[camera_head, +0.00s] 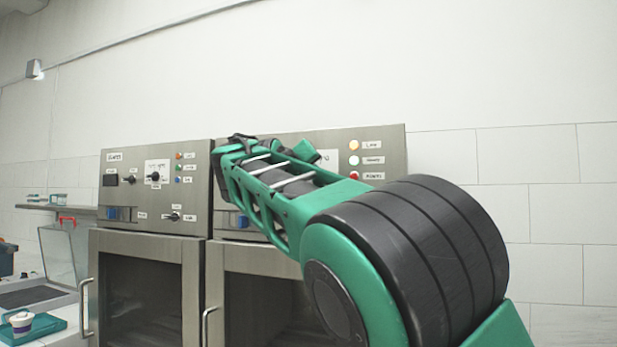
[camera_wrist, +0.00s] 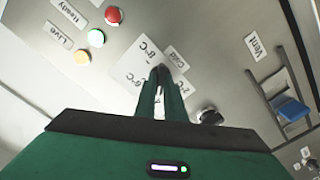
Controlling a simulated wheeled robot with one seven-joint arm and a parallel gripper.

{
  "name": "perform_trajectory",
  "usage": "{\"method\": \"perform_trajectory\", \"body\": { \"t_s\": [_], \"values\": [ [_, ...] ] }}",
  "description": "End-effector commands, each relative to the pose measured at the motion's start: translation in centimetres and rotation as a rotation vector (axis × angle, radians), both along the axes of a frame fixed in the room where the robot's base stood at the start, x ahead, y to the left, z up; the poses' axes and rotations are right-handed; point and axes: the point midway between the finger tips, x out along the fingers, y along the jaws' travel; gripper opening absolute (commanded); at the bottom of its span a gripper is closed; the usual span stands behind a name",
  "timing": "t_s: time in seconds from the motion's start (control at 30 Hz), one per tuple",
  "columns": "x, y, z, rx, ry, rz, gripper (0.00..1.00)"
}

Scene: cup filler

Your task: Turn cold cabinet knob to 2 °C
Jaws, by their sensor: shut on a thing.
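The control panel (camera_head: 392,145) of the right steel cabinet is partly covered by my arm in the head view. In the wrist view its white dial plate (camera_wrist: 132,68) carries several °C marks, and a "Cold" label (camera_wrist: 178,60) sits beside it. My gripper (camera_wrist: 161,76) is shut at this plate, its two green fingers close together. A dark bit of the cold knob (camera_wrist: 160,72) shows between the fingertips; the rest is hidden, so I cannot tell which mark it points to. In the head view my arm hides the knob and fingertips.
A second black knob (camera_wrist: 209,116), a blue switch (camera_wrist: 292,110) and a "Vent" label (camera_wrist: 256,48) are near my fingers. Coloured lights (camera_wrist: 96,38) line the panel. The left cabinet panel (camera_head: 140,215) stands beside it.

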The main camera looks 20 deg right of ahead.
Motion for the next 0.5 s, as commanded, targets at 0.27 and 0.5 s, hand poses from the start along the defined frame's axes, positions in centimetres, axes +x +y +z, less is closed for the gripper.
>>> {"method": "perform_trajectory", "body": {
  "t_s": [0.27,0.5],
  "values": [
    [0.17,0.44,-0.28,-0.196,0.145,0.008,0.00],
    [0.22,0.51,-0.40,-0.382,0.279,0.009,0.00]
  ]
}}
